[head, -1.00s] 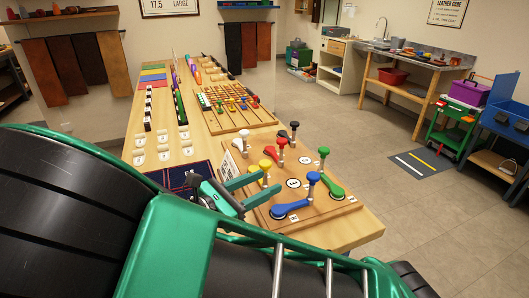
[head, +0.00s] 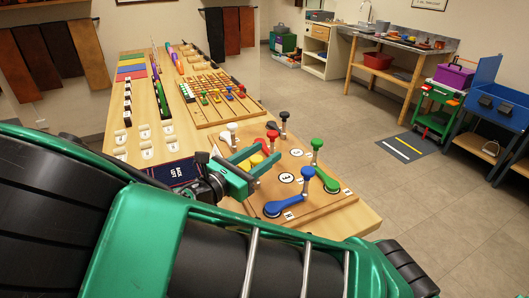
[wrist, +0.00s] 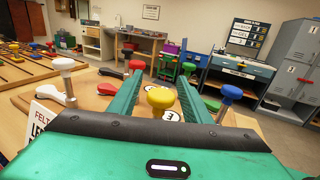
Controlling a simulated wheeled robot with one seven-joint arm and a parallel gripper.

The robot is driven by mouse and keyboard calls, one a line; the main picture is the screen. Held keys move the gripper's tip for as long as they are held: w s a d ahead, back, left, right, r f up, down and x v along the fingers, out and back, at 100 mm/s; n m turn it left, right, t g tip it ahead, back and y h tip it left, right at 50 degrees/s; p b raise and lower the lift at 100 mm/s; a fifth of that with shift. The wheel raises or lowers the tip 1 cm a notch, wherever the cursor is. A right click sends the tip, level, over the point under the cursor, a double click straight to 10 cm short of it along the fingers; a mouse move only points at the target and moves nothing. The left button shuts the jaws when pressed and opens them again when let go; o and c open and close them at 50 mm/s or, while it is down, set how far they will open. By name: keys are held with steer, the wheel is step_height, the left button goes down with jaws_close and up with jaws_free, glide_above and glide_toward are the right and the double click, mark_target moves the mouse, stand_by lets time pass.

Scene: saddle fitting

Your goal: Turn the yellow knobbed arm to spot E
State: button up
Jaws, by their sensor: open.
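The yellow knobbed arm stands on a wooden board (head: 335,205). Its yellow knob (wrist: 161,98) sits between my two spread fingers in the wrist view, with a gap on each side. In the head view my gripper (head: 281,152) reaches over the board from the left, and its fingers partly hide the yellow knob (head: 256,159). My gripper is open. I cannot tell which disc is spot E.
Other knobbed arms crowd the board: red (head: 272,136), white (head: 232,127), black (head: 284,114), green (head: 317,144) and blue (head: 307,172). The white-knobbed arm (wrist: 63,65) is left of my fingers in the wrist view, the blue knob (wrist: 231,92) right.

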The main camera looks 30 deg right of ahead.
steer(key=shift+x, duration=0.8)
steer(key=shift+c, duration=0.2)
jaws_close()
